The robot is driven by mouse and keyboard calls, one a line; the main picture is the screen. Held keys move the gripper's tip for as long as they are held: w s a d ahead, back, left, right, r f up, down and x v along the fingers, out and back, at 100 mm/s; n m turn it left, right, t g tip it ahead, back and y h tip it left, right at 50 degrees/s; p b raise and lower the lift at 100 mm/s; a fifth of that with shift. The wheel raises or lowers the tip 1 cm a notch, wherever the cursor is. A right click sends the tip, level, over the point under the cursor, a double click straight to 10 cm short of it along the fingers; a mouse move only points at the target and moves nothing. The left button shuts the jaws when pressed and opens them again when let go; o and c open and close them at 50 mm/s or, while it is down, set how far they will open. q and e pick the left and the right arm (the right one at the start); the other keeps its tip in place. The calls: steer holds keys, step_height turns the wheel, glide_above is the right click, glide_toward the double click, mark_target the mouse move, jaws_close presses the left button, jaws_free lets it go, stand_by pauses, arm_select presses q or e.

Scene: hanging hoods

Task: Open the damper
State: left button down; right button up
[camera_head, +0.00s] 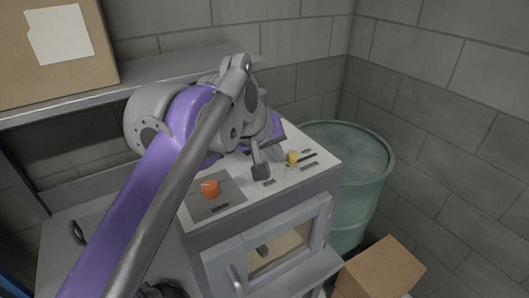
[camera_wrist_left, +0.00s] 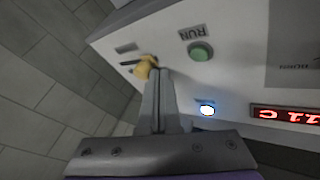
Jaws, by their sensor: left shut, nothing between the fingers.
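The damper control appears to be a yellow knob (camera_head: 292,158) on a dark slot in the white top panel of a grey cabinet. The slot runs on to the right of the knob in the head view. The knob also shows in the left wrist view (camera_wrist_left: 146,68), with dark slot to its left. My left gripper (camera_head: 261,173) is shut and empty, pointing down at the panel just left of the knob. In the left wrist view its closed fingertips (camera_wrist_left: 159,74) are right beside the knob; I cannot tell if they touch it. My right gripper is not in view.
An orange knob (camera_head: 210,188) sits on the panel's left plate. A green RUN button (camera_wrist_left: 201,52), a lit button (camera_wrist_left: 207,109) and a red display (camera_wrist_left: 287,115) are nearby. A green barrel (camera_head: 366,160) and cardboard box (camera_head: 381,270) stand right; a shelf (camera_head: 165,72) runs behind.

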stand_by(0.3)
arm_select(q)
steer(key=w+d, duration=0.1)
steer(key=w+d+p, duration=0.1)
steer(key=d, duration=0.1)
steer(key=w+d+p, duration=0.1)
steer(key=w+d, duration=0.1)
steer(key=shift+d+r, duration=0.15)
steer(key=shift+r, duration=0.05)
steer(key=shift+w+d+f+p, duration=0.1)
steer(key=shift+d+f+p, duration=0.05)
steer(key=shift+p, duration=0.15)
steer(key=shift+s, duration=0.2)
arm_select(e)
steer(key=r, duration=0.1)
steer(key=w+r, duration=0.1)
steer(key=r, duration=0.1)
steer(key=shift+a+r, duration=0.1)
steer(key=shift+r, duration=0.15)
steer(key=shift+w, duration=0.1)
